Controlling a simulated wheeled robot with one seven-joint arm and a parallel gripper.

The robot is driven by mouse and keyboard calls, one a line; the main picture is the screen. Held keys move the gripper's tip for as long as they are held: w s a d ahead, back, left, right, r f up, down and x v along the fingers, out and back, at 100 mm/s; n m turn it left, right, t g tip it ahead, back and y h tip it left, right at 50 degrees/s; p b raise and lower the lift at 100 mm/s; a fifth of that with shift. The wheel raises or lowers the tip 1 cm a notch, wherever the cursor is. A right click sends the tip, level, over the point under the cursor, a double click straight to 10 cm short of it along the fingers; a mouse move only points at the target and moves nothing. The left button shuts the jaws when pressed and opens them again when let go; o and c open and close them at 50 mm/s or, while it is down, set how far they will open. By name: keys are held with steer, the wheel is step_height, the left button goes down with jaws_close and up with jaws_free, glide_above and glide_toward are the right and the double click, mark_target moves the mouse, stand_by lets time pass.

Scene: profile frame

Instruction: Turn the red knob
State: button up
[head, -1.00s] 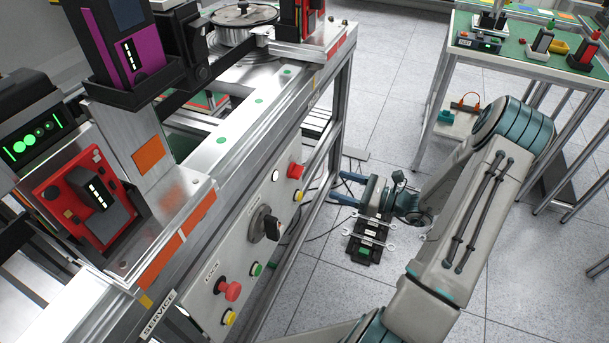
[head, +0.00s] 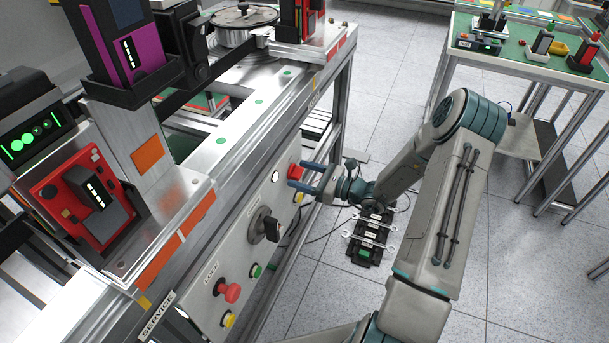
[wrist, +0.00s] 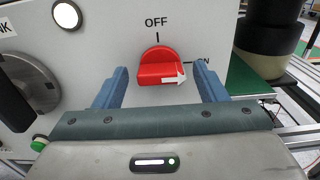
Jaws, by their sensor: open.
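The red knob (wrist: 160,66) sits on the light panel (wrist: 105,40), straight ahead in the wrist view. "OFF" is printed above it with a tick mark, and "ON" to its right, partly hidden by a finger. A white arrow on the knob points right, towards "ON". My gripper (wrist: 161,74) is open, with one blue finger on each side of the knob and a gap on both sides. In the head view the red knob (head: 295,171) shows at the panel's far end, with my gripper (head: 299,174) at it.
A large black-handled rotary switch (head: 265,226) stands nearer on the same panel, with a red mushroom button (head: 229,291) and small lamps or buttons. A black box with wrenches (head: 370,235) is on the floor below my arm.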

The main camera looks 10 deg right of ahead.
steer(key=c, duration=1)
steer(key=shift+f+n, duration=0.1)
steer(key=shift+n, duration=0.2)
steer(key=n+b, duration=1.7)
steer(key=b, duration=0.1)
steer(key=shift+s+f, duration=0.1)
steer(key=shift+f, duration=0.05)
steer(key=shift+n+b, duration=0.3)
steer(key=o, duration=1)
steer(key=shift+r, duration=0.2)
